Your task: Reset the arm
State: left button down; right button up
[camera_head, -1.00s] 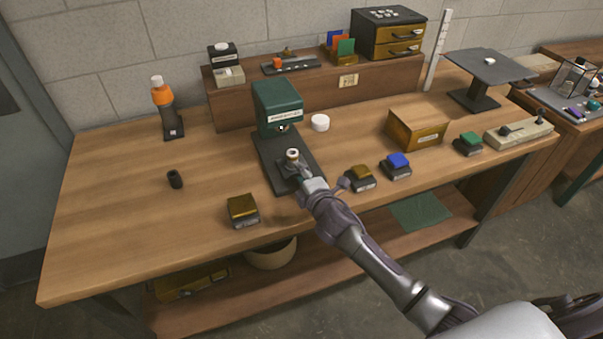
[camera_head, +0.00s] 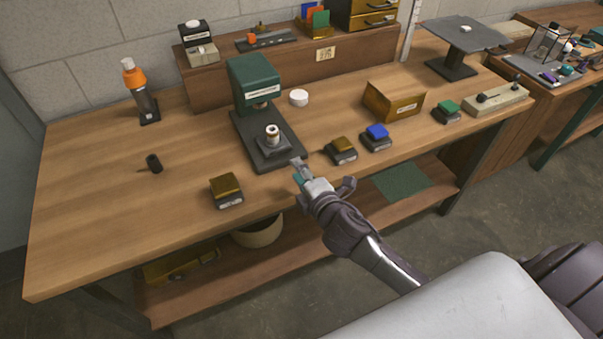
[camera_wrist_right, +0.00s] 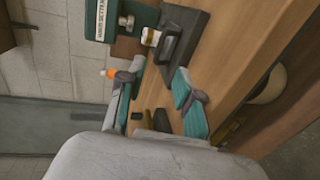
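My right gripper (camera_head: 302,172) is over the front edge of the workbench (camera_head: 100,215) in the head view, just in front of the green press (camera_head: 254,80). Its two fingers stand apart in the right wrist view (camera_wrist_right: 158,82), with nothing held between them. A small white-topped cylindrical part (camera_head: 272,131) stands upright in a grey holder on the press's dark base plate, clear of the gripper. The wrist view shows this part too (camera_wrist_right: 150,36), beyond the fingers. My left gripper is in neither view.
Brown (camera_head: 341,147), blue (camera_head: 376,134) and green (camera_head: 447,108) button blocks lie right of the press. Another brown block (camera_head: 227,187) and a black cylinder (camera_head: 154,163) lie left. The left front bench is clear.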

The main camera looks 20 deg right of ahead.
jog(key=shift+s+r, duration=0.15)
jog(key=shift+s, duration=0.35)
jog(key=s+f+m+g, duration=0.35)
jog(key=s+m, duration=0.25)
jog(key=s, duration=0.3)
jog(key=s+f+m+g, duration=0.2)
jog(key=s+m+g, duration=0.3)
jog(key=s, duration=0.3)
jog(key=s+f+m+g, duration=0.35)
jog(key=s+m, duration=0.25)
jog(key=s, duration=0.3)
notch_tip(320, 180, down, 25)
jog(key=s+g, duration=0.1)
jog(key=s+d+f+g, duration=0.1)
jog(key=s+d+f, duration=0.1)
jog(key=s+f, duration=1.4)
jog(key=shift+s+d+n+g+h, duration=0.3)
jog(key=shift+s+n, duration=0.1)
jog(key=shift+s, duration=0.15)
